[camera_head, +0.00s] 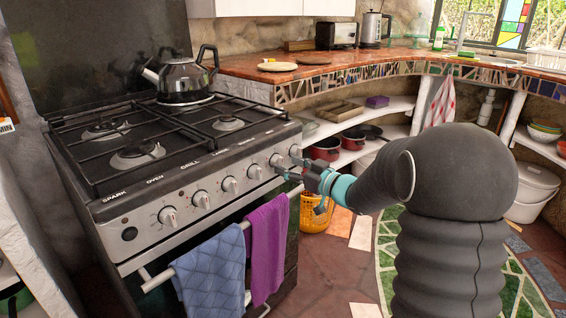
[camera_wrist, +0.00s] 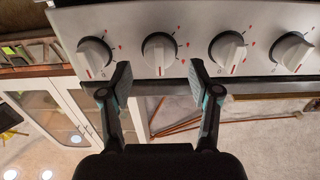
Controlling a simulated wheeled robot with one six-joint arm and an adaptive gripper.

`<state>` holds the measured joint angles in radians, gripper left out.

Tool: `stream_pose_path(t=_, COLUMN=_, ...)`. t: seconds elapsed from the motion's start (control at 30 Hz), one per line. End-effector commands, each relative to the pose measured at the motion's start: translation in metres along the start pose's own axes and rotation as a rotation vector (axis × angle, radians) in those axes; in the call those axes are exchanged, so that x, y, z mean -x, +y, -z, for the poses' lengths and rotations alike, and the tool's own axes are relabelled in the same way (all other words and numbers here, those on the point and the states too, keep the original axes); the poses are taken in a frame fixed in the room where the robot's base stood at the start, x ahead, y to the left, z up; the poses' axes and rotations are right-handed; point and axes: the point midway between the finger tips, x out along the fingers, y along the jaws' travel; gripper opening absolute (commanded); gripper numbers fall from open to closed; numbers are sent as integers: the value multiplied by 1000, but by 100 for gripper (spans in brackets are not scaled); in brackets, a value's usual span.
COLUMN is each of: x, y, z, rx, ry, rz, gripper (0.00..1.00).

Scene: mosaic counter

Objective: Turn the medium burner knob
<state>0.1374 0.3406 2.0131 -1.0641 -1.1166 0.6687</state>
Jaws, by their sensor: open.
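The stove (camera_head: 150,185) has a row of white knobs along its front panel. The labels above the right-hand knobs are too small to read, so I cannot tell for sure which is the medium burner knob. My gripper (camera_head: 284,168) is at the right end of this row, close to the last two knobs (camera_head: 276,160). In the wrist view, my gripper (camera_wrist: 158,78) is open and empty, its fingertips spread below the second knob from the left (camera_wrist: 159,52). Other knobs stand to its left (camera_wrist: 94,58) and right (camera_wrist: 228,52). I see no finger closed on a knob.
A blue towel (camera_head: 212,270) and a purple towel (camera_head: 267,245) hang on the oven rail below the knobs. A kettle (camera_head: 183,78) stands on a back burner. An orange basket (camera_head: 313,217) is on the floor beside the stove. Open floor lies in front.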

Motion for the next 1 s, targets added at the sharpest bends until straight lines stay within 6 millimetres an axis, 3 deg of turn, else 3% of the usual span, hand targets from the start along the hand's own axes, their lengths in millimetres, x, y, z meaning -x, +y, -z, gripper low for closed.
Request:
stream_pose_path(t=0.2, x=-22, y=0, z=0, rx=0, ry=0, rz=0, gripper=62)
stream_pose_path(t=0.57, x=-27, y=0, z=0, rx=0, ry=0, rz=-1, gripper=62)
stream_pose_path(t=0.67, x=-27, y=0, z=0, rx=0, ry=0, rz=-1, gripper=42)
stream_pose_path(t=0.8, x=-27, y=0, z=0, rx=0, ry=0, rz=-1, gripper=7)
stream_pose_path(t=0.83, x=-27, y=0, z=0, rx=0, ry=0, rz=-1, gripper=3)
stream_pose_path(t=1.0, x=-27, y=0, z=0, rx=5, ry=1, rz=-1, gripper=3)
